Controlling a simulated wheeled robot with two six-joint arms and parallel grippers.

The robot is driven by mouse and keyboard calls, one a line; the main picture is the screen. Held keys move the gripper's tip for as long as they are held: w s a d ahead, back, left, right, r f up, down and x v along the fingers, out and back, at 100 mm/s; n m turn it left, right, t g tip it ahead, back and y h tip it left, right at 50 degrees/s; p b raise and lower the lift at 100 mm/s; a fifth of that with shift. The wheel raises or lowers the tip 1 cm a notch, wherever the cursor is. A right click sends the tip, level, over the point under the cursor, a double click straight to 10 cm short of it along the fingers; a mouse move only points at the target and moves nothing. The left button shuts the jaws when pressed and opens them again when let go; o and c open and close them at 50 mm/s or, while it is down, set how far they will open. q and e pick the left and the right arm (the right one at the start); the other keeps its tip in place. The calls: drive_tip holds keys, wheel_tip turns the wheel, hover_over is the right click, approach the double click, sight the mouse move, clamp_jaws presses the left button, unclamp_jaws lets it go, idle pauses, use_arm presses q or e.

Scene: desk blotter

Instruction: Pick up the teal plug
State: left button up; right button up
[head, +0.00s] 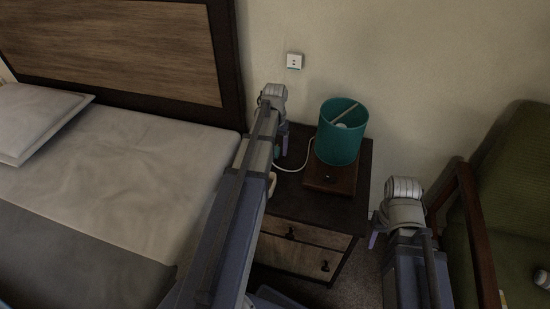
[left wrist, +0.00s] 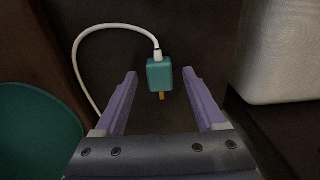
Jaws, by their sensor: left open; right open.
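The teal plug (left wrist: 160,74) has a gold prong and a white cord. It lies over the dark top of the nightstand (head: 352,210). My left gripper (left wrist: 160,74) is open, with its purple fingertips on either side of the plug and a visible gap on each side. In the head view a bit of the plug (head: 277,152) shows beside my left gripper (head: 281,152), partly hidden by the arm. My right gripper (head: 376,232) is open and empty, low beside the nightstand's right side; its fingers are mostly hidden.
A teal lamp (head: 340,138) on a brown base stands on the nightstand; the white cord (head: 296,169) runs toward it. A socket (head: 294,61) is on the wall. The bed (head: 130,165) is left, a green armchair (head: 515,190) right.

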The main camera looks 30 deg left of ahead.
use_arm(q)
drive_tip(key=shift+f, duration=0.2)
clamp_jaws()
idle(0.5)
